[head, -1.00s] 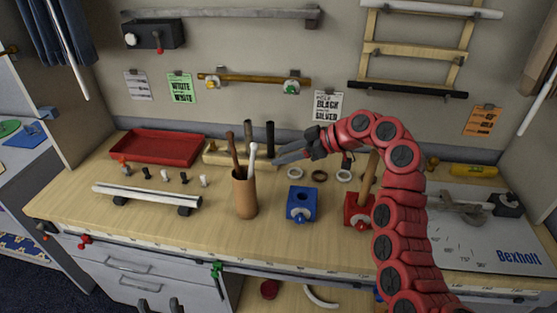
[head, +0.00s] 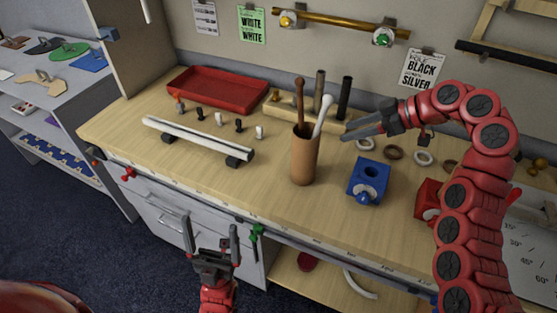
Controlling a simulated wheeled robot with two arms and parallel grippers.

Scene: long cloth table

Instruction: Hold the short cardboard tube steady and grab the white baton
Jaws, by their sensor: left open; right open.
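The short cardboard tube (head: 304,158) stands upright on the table near its front edge. The white baton (head: 321,117) leans out of its top, with its rounded end up and to the right. A brown baton (head: 300,100) also stands in the tube. My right gripper (head: 346,132) is open and points left, just right of the white baton; it appears apart from it. My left gripper (head: 211,238) is open and empty, pointing up, in front of the table edge, lower left of the tube. The lower parts of both batons are hidden inside the tube.
A blue block with a hole (head: 368,181) stands right of the tube. A white bar on supports (head: 198,137) and small pegs (head: 220,121) lie left. A red tray (head: 217,91) and a wooden holder with dark rods (head: 291,109) are behind. A green clamp (head: 256,240) hangs at the front edge.

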